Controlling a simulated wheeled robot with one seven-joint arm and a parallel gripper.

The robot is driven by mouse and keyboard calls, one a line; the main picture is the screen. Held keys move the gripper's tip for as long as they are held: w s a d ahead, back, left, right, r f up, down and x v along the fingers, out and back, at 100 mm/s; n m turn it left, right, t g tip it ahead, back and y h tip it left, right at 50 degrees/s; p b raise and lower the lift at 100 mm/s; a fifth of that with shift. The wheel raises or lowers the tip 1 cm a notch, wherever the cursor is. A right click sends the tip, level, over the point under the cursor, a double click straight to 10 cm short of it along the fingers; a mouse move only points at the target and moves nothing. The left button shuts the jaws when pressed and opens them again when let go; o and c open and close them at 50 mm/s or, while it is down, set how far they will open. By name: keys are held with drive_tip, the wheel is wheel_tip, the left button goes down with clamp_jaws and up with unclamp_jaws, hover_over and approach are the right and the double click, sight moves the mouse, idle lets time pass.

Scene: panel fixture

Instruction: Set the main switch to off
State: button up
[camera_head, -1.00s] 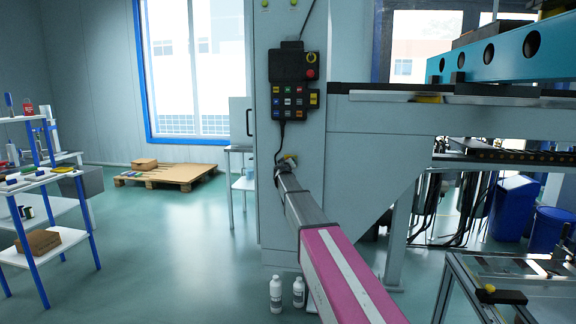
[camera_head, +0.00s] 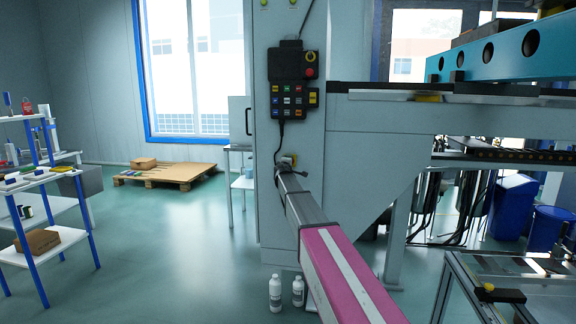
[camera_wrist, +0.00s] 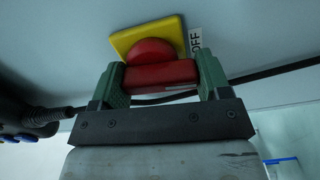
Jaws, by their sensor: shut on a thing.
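The main switch (camera_wrist: 152,62) is a red rotary knob with a bar-shaped handle on a yellow square plate (camera_wrist: 122,42), seen in the wrist view. An "OFF" label (camera_wrist: 195,40) shows on the panel beside the plate, at its right. My gripper (camera_wrist: 160,78) is shut on the red handle, with one green finger on each side of it. In the head view my gripper (camera_head: 287,162) is small at the cabinet's front, below the control pendant, and the switch is mostly hidden there.
A black control pendant (camera_head: 292,80) with a red button and coloured keys hangs on the grey cabinet (camera_head: 290,225) above my gripper. Its cable (camera_wrist: 50,116) passes close by. White bottles (camera_head: 275,294) stand on the floor. Open floor lies to the left.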

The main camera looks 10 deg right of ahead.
drive_tip(key=shift+n, duration=0.6)
drive_tip(key=o, duration=0.9)
drive_tip(key=v, duration=1.1)
